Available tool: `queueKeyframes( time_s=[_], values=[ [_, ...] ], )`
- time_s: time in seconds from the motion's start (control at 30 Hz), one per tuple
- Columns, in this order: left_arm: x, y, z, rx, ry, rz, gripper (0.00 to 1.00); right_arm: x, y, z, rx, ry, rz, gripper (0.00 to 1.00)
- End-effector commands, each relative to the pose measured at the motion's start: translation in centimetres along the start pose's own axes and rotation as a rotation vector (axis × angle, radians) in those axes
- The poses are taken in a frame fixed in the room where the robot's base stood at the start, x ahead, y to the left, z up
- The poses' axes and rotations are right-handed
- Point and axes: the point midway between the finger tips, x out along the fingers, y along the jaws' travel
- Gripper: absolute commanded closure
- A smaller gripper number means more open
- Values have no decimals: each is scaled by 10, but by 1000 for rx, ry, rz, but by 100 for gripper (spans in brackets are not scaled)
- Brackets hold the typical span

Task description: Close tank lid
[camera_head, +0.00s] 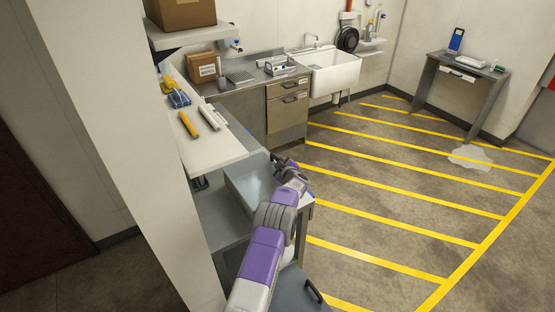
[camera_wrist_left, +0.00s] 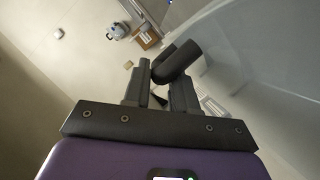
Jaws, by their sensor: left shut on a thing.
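My left arm reaches up from the bottom middle of the head view. Its gripper (camera_head: 276,158) is at the far end, small and partly hidden by the wrist, beside a grey-blue panel (camera_head: 248,186) that looks like the tank lid. In the left wrist view, my left gripper (camera_wrist_left: 158,92) is shut on a dark round-bar handle (camera_wrist_left: 180,60). A smooth grey surface (camera_wrist_left: 265,55), apparently the lid, fills the right of that view beside the handle. How far the lid is open is hard to tell. My right gripper is not in view.
A white shelf (camera_head: 215,150) with yellow and white items hangs left of my arm, close to it. A white sink (camera_head: 335,75) and steel cabinet (camera_head: 287,105) stand behind. The yellow-striped floor (camera_head: 400,185) at right is clear, apart from a pale puddle (camera_head: 470,157).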

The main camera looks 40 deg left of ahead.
Motion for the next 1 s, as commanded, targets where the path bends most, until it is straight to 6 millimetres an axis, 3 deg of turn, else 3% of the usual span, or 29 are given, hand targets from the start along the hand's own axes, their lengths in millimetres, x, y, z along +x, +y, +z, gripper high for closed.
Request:
queueKeyframes(
  time_s=[0.3, 0.33, 0.43, 1.0],
  values=[
    [1, 2, 10, -7, -6, 10, 100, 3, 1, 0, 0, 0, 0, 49],
    [1, 2, 10, -7, -7, 10, 72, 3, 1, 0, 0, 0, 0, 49],
    [1, 2, 10, -7, -6, 9, 57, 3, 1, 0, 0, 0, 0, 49],
    [-6, -1, 9, -1, -4, 3, 56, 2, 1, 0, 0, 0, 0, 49]
  ],
)
